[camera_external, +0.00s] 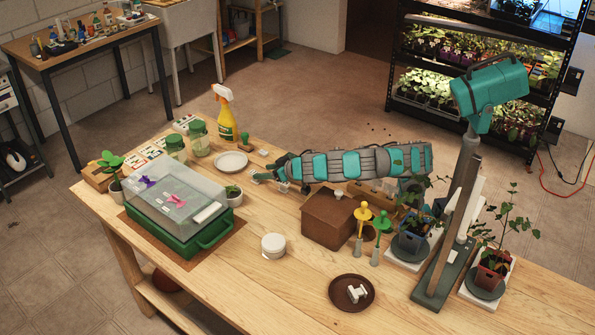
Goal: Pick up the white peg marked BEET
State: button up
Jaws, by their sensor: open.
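A small white object (357,292), perhaps a peg, lies on a round brown saucer (337,302) at the front of the bench. No BEET marking can be read at this size. Another small white piece (207,212) is on the clear lid (180,187) of the green tray box, and I cannot tell whether it is a peg. My gripper (268,181) is open and looks empty, just right of the white plate (231,161). It is far behind and left of the brown saucer.
The green box (184,247) with purple and pink clips stands at left. A brown box (329,218), yellow and green-topped tools (361,230), and potted plants (491,268) stand right of centre. A white jar (274,246) is mid-bench. The front bench around the saucer is clear.

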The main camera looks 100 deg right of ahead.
jog(key=p+x, duration=0.1)
jog(key=x, duration=0.4)
jog(key=shift+w+f, duration=0.25)
jog(key=shift+w, duration=0.05)
jog(key=shift+c, duration=0.3)
grip_shut()
